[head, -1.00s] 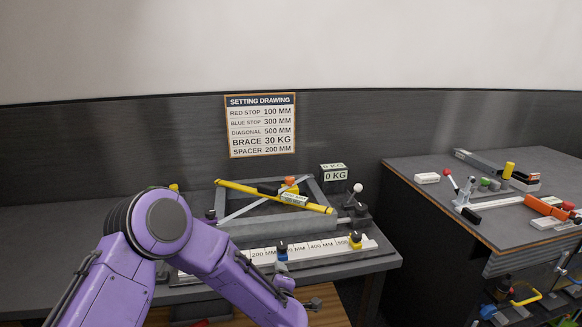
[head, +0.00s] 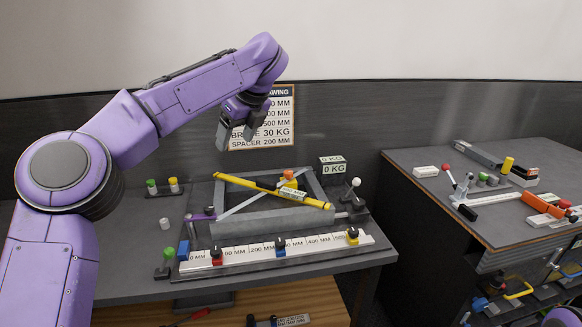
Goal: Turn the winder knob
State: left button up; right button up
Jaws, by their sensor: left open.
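A white ball knob (head: 356,182) stands on a short dark crank at the right end of the grey frame fixture (head: 270,222); it looks like the winder knob. The readout block (head: 333,165) behind it shows 0 KG. A yellow brace (head: 240,182) lies diagonally across the frame, with an orange-topped piece (head: 288,176) near its middle. My left gripper (head: 237,132) is raised in front of the wall drawing, left of and higher in the picture than the white knob. Its jaws are open and empty, pointing down. My right gripper is not in view.
A ruler rail (head: 320,246) along the bench front carries red, blue and yellow stops. The setting drawing (head: 278,118) on the wall is partly hidden by my left gripper. Green and yellow pegs stand at left. A second bench (head: 420,190) at right holds several tools.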

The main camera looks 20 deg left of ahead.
aim_at(289, 173)
jog(key=i, duration=1.4)
